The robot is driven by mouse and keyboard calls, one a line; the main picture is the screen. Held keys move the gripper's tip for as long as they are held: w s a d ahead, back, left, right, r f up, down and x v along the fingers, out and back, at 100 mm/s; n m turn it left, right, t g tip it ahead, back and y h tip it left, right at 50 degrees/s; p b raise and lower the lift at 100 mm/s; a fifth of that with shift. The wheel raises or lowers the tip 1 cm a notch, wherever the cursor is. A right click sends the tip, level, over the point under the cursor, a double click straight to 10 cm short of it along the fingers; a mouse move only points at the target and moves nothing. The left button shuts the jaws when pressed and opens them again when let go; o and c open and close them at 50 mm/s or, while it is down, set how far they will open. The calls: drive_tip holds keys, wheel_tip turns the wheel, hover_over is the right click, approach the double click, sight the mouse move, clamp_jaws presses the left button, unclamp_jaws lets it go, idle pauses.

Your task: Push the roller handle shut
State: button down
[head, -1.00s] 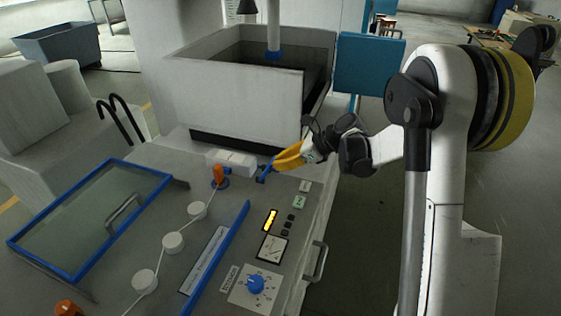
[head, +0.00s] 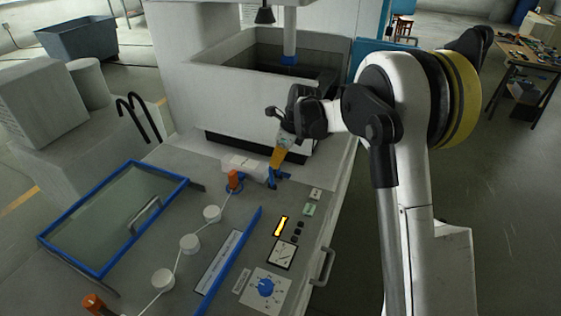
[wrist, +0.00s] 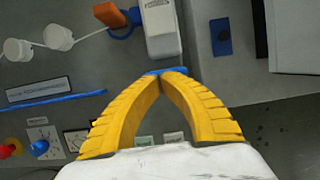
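A white block (head: 240,167) sits on the machine's grey deck, with a blue bar (head: 272,178) at its right end that looks like the roller handle. In the wrist view the blue bar (wrist: 152,72) crosses the block's near end, partly hidden behind my fingertips. My gripper (head: 276,166) points down at this end of the block. Its yellow fingers meet at their tips in the wrist view (wrist: 167,74), at or touching the blue bar. I see nothing held between them. I cannot tell how far the handle stands from shut.
An orange knob (head: 233,180) on a blue base stands left of the block. White rollers (head: 212,214) carry a wire along the deck. A blue plate (wrist: 221,36) lies near the block. The tank (head: 240,100) rises behind; the control dial (head: 266,287) is in front.

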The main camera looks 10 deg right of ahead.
drive_tip(key=shift+w+a+f+g+h+p, duration=0.1)
drive_tip(key=shift+w+a+g+h+p, duration=0.15)
drive_tip(key=shift+w+a+g+h, duration=0.25)
drive_tip(key=shift+w+a+f+g+h+p, duration=0.1)
drive_tip(key=shift+w+a+g+h+p, duration=0.15)
drive_tip(key=shift+a+h, duration=0.4)
drive_tip(key=shift+w+a, duration=0.1)
drive_tip(key=shift+a, duration=0.05)
wheel_tip(320, 180, up, 12)
drive_tip(key=d, duration=0.1)
drive_tip(key=shift+s, duration=0.35)
drive_tip(key=shift+d, duration=0.1)
